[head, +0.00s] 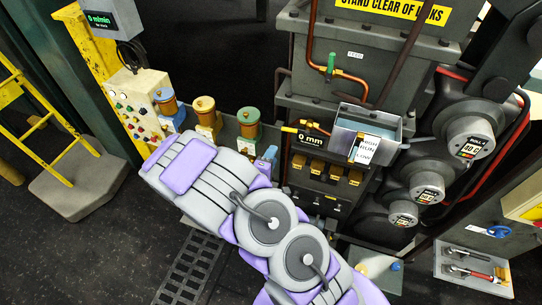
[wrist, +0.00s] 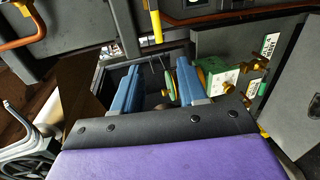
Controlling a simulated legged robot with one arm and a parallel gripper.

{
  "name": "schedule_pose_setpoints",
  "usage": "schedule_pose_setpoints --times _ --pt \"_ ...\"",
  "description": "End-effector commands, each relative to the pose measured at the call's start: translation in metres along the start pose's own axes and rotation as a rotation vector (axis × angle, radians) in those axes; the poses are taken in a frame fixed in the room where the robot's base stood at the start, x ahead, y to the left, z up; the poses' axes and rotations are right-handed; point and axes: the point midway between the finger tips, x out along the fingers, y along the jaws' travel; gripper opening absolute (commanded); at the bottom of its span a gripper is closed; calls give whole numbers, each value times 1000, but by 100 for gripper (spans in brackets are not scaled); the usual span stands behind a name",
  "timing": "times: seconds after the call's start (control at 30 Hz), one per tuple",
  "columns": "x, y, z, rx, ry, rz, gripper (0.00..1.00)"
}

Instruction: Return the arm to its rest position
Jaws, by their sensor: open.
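My arm, grey with purple pads, reaches across the lower middle of the head view, from the bottom edge up and left toward a row of lidded pots. Its gripper is not clearly seen there. In the wrist view my gripper (wrist: 157,82) shows two blue fingers standing apart, with no object held between them. Beyond the fingers are a dark recess and a green part with brass fittings (wrist: 222,80); I cannot tell whether a finger touches it.
Orange (head: 204,112) and green-lidded (head: 249,122) pots stand beyond my arm. A control box (head: 137,103) is at left, near a yellow ladder (head: 28,95). The grey machine (head: 365,55) with rollers (head: 468,137) fills the right. A tool tray (head: 470,268) lies lower right. Open floor (head: 95,255) is lower left.

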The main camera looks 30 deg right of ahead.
Motion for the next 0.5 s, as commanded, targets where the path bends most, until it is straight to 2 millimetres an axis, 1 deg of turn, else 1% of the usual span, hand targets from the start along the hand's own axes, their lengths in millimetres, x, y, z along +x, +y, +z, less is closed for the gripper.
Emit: schedule_pose_setpoints --times 0.37,0.5 --pt "0 0 0 2 0 -2 42" --pt "2 -12 -3 64 -5 -58 42"
